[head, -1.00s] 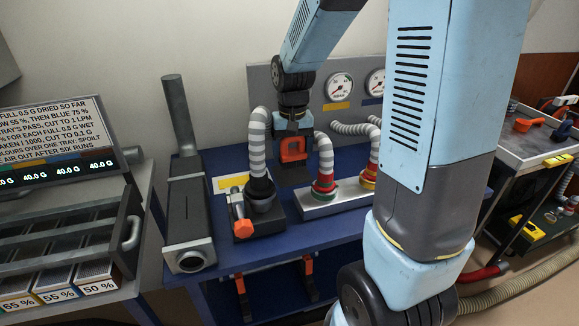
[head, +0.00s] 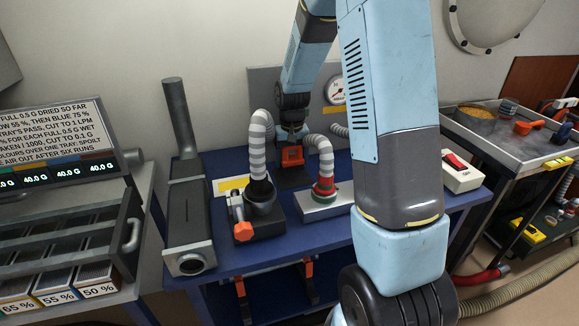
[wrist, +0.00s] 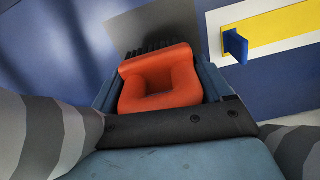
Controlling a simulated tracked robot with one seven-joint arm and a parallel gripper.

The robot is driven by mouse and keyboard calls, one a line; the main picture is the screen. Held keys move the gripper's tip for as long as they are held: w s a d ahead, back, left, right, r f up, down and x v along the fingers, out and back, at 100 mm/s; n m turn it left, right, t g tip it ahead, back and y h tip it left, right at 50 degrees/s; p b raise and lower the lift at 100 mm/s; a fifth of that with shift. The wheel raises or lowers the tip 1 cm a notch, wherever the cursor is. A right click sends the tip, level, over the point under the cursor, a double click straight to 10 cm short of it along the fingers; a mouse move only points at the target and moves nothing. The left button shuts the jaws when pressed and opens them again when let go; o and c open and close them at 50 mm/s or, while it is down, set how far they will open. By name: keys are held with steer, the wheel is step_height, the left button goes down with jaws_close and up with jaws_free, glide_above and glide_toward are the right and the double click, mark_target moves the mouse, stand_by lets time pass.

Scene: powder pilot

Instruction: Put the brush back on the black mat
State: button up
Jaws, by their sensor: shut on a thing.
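The brush (head: 292,156) has an orange loop handle. In the wrist view the brush (wrist: 160,80) shows a row of black bristles at its far edge. My gripper (head: 293,150) is shut on its handle, one jaw on each side in the wrist view (wrist: 160,88). The black mat (head: 297,179) lies on the blue bench, just below the brush. In the wrist view the dark mat (wrist: 140,22) shows beyond the bristles, which overlap its edge. I cannot tell whether the bristles touch the mat.
A striped hose (head: 257,145) on a black base stands left of the brush, with an orange-knobbed valve (head: 242,228). Another hose (head: 325,160) rises from a white block (head: 318,211) on the right. A yellow strip (wrist: 275,27) with a blue peg (wrist: 235,45) lies beside the mat.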

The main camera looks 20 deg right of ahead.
mark_target(291, 165)
steer(key=shift+w+f, duration=0.1)
steer(key=shift+f, duration=1.55)
steer(key=o, duration=1.3)
